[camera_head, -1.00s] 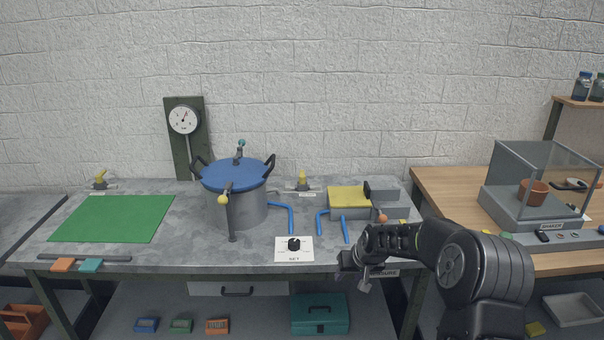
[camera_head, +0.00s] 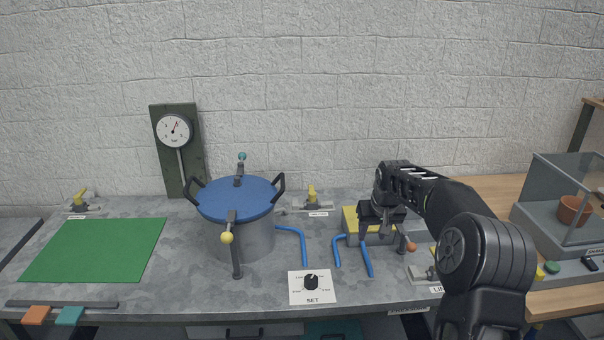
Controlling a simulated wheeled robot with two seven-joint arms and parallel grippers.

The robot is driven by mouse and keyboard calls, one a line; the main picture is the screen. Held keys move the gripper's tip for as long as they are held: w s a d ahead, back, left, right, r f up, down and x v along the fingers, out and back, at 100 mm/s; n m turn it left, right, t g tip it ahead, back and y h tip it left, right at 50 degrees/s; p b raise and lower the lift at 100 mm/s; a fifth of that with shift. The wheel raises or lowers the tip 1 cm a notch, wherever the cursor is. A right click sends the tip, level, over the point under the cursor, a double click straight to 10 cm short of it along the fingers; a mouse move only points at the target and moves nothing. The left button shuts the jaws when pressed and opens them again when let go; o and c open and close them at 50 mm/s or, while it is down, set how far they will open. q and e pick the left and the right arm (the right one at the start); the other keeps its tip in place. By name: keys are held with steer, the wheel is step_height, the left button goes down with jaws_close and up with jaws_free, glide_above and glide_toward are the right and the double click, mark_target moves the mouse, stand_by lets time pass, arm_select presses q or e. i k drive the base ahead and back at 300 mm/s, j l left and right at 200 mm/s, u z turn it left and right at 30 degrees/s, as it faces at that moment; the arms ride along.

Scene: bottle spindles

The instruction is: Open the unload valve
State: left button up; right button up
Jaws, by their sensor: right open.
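Two yellow-handled valves stand at the back of the grey table: one at the left (camera_head: 80,198) and one just right of the pot (camera_head: 311,196). Their small labels are too small to read, so I cannot tell which is the unload valve. The lidded pot (camera_head: 240,235) has a blue lid, a yellow-knobbed lever (camera_head: 227,237) at its front and a teal-tipped fitting on top. My right gripper (camera_head: 373,236) is open and empty, pointing down over the yellow-topped box (camera_head: 351,222), which it partly hides. My left gripper is out of view.
Blue hoses (camera_head: 366,258) stand by the box. A SET dial (camera_head: 310,283) sits at the front edge. A pressure gauge (camera_head: 174,131) stands behind, a green mat (camera_head: 98,250) lies left. An orange knob (camera_head: 411,247) shows beside my right forearm.

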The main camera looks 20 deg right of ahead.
mark_target(312, 194)
steer(key=i, duration=1.25)
